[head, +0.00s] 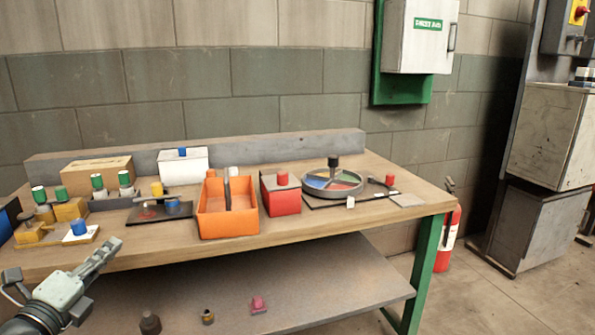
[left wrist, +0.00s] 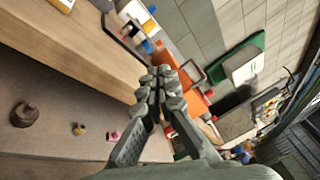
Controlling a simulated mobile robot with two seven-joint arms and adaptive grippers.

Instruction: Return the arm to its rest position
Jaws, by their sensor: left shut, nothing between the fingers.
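My left gripper (head: 106,249) is in front of the workbench's front edge at the lower left of the head view. Its fingers are closed together with nothing between them. It also shows in the left wrist view (left wrist: 160,85), with its fingertips touching. My left arm comes in from the lower left corner. The workbench (head: 300,240) has a wooden top and green legs. My right gripper is not in either view.
On the bench stand an orange bin (head: 228,220), a red box (head: 282,198), a round tray with coloured sectors (head: 333,181) and several coloured pegs on blocks at left. The lower shelf (head: 340,285) holds small knobs.

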